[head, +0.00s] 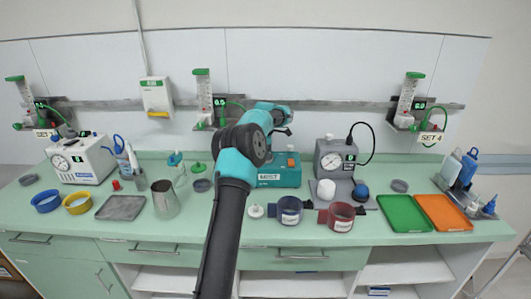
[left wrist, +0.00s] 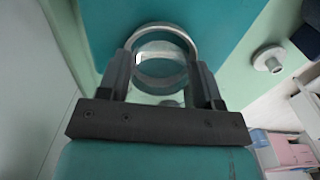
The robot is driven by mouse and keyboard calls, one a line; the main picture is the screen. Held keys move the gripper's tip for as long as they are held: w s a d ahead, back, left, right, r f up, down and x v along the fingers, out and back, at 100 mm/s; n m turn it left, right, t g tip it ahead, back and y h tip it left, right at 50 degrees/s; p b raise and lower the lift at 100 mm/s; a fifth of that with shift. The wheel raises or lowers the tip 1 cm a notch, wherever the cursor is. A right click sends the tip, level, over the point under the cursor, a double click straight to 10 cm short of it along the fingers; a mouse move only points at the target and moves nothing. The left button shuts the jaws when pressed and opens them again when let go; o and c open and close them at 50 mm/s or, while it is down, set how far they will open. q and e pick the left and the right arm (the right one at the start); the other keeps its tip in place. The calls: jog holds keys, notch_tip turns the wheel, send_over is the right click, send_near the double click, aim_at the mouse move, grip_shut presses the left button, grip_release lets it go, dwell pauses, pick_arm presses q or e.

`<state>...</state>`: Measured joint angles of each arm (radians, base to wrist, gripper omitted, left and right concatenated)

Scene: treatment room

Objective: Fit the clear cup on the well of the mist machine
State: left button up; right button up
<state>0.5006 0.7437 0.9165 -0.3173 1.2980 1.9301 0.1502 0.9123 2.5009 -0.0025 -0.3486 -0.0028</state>
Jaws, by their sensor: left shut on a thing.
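The mist machine (head: 284,180) is a teal box marked MIST, standing on the green counter behind my arm. My left gripper (left wrist: 162,76) is shut on the clear cup (left wrist: 160,50), a see-through round cup with a pale rim, between its two dark fingers. In the left wrist view the cup is over the teal top of the machine (left wrist: 100,22). I cannot tell whether it touches the machine, and the well is not clearly seen. In the head view the left gripper (head: 284,120) is above and behind the machine, and the cup cannot be made out. My right gripper is not in view.
A grey gauge machine (head: 334,160) stands close right of the mist machine. A white round cap (head: 256,211), a blue cuff roll (head: 289,210) and a red one (head: 340,216) lie in front. A metal jug (head: 165,200) is to the left; green (head: 403,214) and orange (head: 442,213) trays are right.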

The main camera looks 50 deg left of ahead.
pick_arm(q)
jog(key=shift+s+f, duration=0.15)
jog(key=shift+f, duration=1)
jog(key=o, duration=1)
jog(key=shift+d, duration=0.1)
jog(key=shift+r, duration=0.1)
jog(key=shift+c, duration=0.2)
jog(key=shift+r, duration=0.55)
jog(key=shift+c, duration=0.3)
jog(key=shift+o, duration=0.8)
jog(key=shift+r, duration=0.3)
jog(key=shift+a+r, duration=0.2)
jog(key=shift+r, duration=0.35)
jog(key=shift+d+r, duration=0.1)
jog(key=shift+r, duration=2.15)
